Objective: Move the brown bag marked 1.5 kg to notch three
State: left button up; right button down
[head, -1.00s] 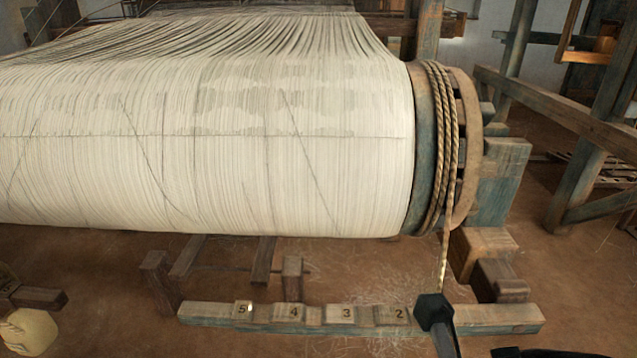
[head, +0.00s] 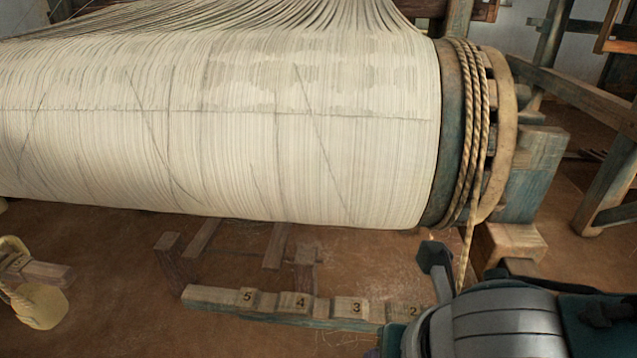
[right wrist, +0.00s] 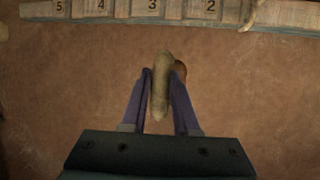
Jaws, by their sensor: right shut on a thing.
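My right gripper (right wrist: 160,98) is shut on a narrow tan-brown bag (right wrist: 161,85), seen nearly edge-on between its two purple-blue fingers in the right wrist view. No weight mark can be read on it. A small reddish-brown shape shows just behind its right side. The notched bar (head: 270,317) lies low in front of the beam, with blocks numbered 5 to 2 in sight; notch three (head: 357,309) also shows in the right wrist view (right wrist: 152,7). The bag is apart from the bar, over bare floor in that view. My right arm hides the bar's right end in the head view. My left gripper is out of sight.
The large warp beam (head: 230,150) fills the upper head view. A rope (head: 475,150) winds round its right end and hangs down by the bar near notch two. A pale yellow object (head: 38,305) is at lower left by a wooden piece. Bare floor (head: 110,265) shows between.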

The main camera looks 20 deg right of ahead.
jog(key=w+d+b, duration=0.2)
jog(key=w+b, duration=0.1)
jog(key=w+d+b, duration=0.2)
jog(key=w+b, duration=0.1)
jog(key=w, duration=0.1)
jog(key=w+d+b, duration=0.2)
jog(key=w+b, duration=0.1)
jog(key=shift+w+d+f, duration=0.15)
jog(key=shift+w+f, duration=0.05)
jog(key=shift+f, duration=0.05)
jog(key=shift+s+f+b, duration=0.1)
jog(key=shift+f+b, duration=0.4)
jog(key=shift+f, duration=0.55)
jog(key=shift+f, duration=0.35)
dwell(0.6)
